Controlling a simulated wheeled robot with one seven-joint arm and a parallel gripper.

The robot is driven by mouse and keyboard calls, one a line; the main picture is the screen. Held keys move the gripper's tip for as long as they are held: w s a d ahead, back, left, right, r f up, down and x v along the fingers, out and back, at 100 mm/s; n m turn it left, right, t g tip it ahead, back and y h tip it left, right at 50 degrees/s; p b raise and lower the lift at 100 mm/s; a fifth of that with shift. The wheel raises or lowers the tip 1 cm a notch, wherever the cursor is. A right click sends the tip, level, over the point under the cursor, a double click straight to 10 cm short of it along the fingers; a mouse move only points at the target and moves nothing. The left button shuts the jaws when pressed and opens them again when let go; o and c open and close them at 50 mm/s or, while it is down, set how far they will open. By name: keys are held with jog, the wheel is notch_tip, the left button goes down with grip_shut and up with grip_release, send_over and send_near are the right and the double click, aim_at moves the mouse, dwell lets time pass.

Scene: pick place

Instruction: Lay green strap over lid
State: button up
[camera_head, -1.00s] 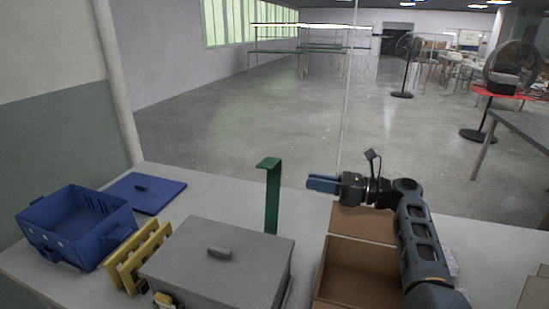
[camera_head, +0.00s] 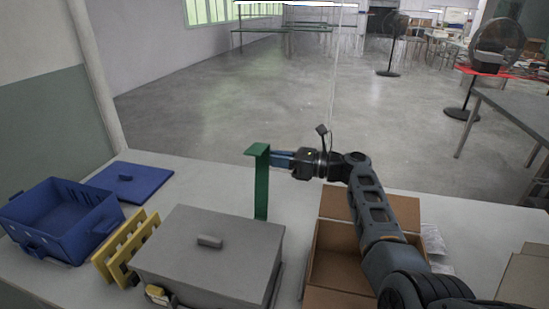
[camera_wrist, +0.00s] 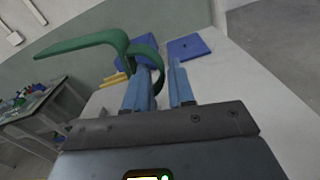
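The green strap (camera_head: 262,190) stands upright behind the grey box, its short top bent over to the left. The grey lid (camera_head: 180,240), with a small handle, sits on the box. My gripper (camera_head: 280,159) is level, to the right of the strap's upper part, with its blue fingertips at the strap. In the wrist view my gripper (camera_wrist: 160,82) has its two fingers apart. The green strap (camera_wrist: 85,42) arches over beside the left finger, and part of it shows in the gap. The strap's lower end is hidden behind the box.
A blue open crate (camera_head: 60,215) and a blue lid (camera_head: 128,183) lie on the left of the table (camera_head: 190,180). A yellow rack (camera_head: 125,245) stands left of the grey box. An open cardboard box (camera_head: 340,245) sits to its right, under my arm.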

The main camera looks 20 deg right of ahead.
jog(key=shift+c, duration=0.3)
grip_shut()
dwell(1.1)
